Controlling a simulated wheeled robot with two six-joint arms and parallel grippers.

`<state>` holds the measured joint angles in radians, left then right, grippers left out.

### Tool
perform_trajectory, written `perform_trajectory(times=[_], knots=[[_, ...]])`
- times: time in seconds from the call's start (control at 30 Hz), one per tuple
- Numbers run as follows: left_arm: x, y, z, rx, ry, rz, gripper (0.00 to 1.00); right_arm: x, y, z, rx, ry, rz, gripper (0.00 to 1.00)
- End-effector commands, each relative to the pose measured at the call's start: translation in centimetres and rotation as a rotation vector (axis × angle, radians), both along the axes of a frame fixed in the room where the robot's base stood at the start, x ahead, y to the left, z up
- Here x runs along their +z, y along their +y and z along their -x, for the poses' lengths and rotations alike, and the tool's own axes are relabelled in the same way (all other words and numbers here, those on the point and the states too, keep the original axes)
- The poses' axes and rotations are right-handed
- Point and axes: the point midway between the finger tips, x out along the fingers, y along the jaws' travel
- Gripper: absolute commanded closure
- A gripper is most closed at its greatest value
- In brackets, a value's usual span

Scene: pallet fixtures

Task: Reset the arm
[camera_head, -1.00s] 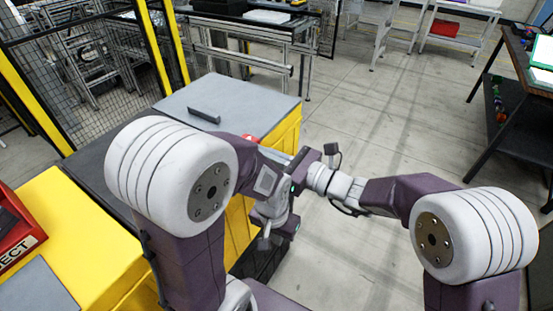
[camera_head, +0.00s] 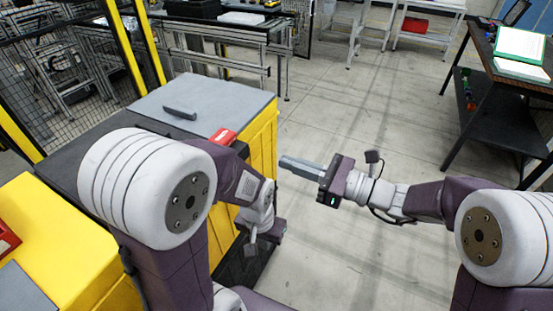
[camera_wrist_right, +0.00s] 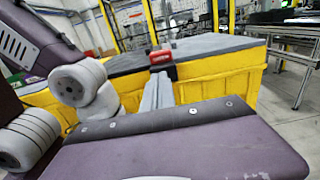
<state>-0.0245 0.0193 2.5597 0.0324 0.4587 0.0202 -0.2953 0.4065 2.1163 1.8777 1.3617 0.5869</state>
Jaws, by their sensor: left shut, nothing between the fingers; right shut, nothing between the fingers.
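My right gripper (camera_head: 284,161) reaches in from the right in the head view and points left over open floor, close to the yellow cabinet. Its grey fingers are together with nothing between them, and they also show in the right wrist view (camera_wrist_right: 157,92). My left gripper (camera_head: 268,236) is lower, folded in beside my left arm near the cabinet's side. Its fingers are mostly hidden in the head view; I see nothing held. The two grippers are apart.
The yellow cabinet (camera_head: 262,138) with a grey top stands at the left, with a red object (camera_head: 222,136) near its edge. A dark table (camera_head: 487,68) stands at the right. The grey floor between them is clear.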

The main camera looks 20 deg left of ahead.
Motion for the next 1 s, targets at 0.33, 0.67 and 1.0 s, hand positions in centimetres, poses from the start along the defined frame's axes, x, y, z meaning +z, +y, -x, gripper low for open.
perform_trajectory(times=[0.33, 0.67, 1.0], knots=[[0.0, 0.0, 0.0, 0.000, 0.000, 0.000, 1.00, 0.0, -0.2, 0.0, 0.000, 0.001, 0.000, 1.00], [1.8, 0.0, 0.0, 0.000, 0.000, 0.000, 1.00, 4.0, -3.1, -1.0, -0.061, -0.058, -0.001, 1.00], [3.6, 0.0, 0.0, 0.000, 0.000, 0.000, 1.00, -12.1, -18.1, 11.4, 0.440, -0.476, 0.899, 1.00]])
